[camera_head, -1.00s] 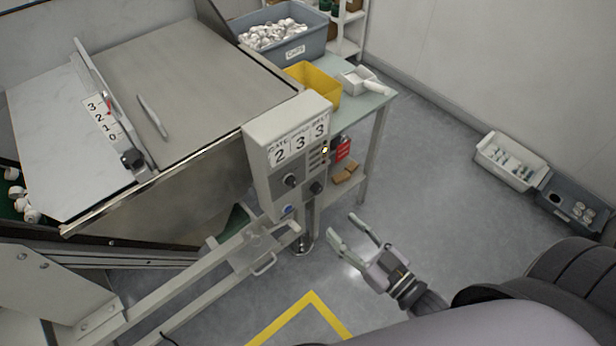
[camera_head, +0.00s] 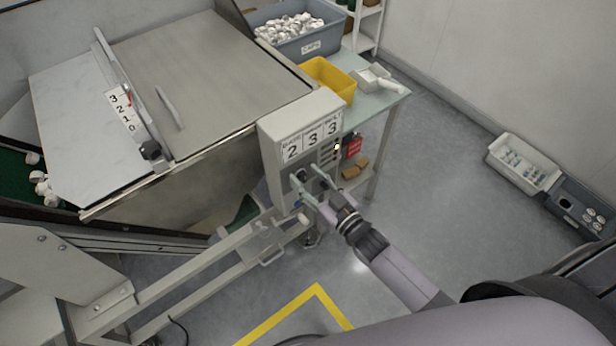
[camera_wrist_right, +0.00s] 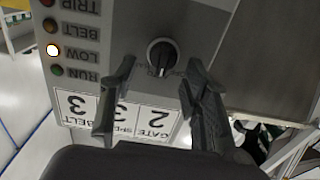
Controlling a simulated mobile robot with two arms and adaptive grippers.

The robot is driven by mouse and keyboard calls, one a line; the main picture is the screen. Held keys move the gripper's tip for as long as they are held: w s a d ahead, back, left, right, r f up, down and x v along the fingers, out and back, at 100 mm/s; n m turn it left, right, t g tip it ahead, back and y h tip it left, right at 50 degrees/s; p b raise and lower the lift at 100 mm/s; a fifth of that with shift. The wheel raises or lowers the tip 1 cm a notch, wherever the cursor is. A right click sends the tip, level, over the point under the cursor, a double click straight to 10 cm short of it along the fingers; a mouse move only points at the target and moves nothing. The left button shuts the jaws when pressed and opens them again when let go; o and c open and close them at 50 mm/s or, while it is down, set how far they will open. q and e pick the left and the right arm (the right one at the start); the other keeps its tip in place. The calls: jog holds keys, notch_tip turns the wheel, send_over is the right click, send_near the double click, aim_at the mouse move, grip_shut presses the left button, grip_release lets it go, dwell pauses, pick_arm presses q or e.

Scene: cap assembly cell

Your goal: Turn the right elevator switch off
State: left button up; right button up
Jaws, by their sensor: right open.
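A grey control box (camera_head: 300,125) on a post carries number cards and a dark rotary knob (camera_head: 301,174) on its lower front. In the right wrist view, which is upside down, the black knob (camera_wrist_right: 160,57) has a pale pointer mark towards the number cards. My right gripper (camera_head: 307,177) is open at the knob, its fingers on either side of it. In the wrist view the gripper (camera_wrist_right: 158,72) shows gaps on both sides of the knob. Any lettering at the knob is too small to read. My left gripper is not in view.
Indicator lamps (camera_wrist_right: 54,50) sit beside the knob, and the one marked LOW is lit. A pale rail frame (camera_head: 190,275) runs low in front of the box. A table (camera_head: 385,100) with a yellow bin (camera_head: 328,78) stands behind.

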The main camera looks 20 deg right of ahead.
jog(key=shift+w, duration=0.1)
jog(key=shift+c, duration=0.4)
grip_shut()
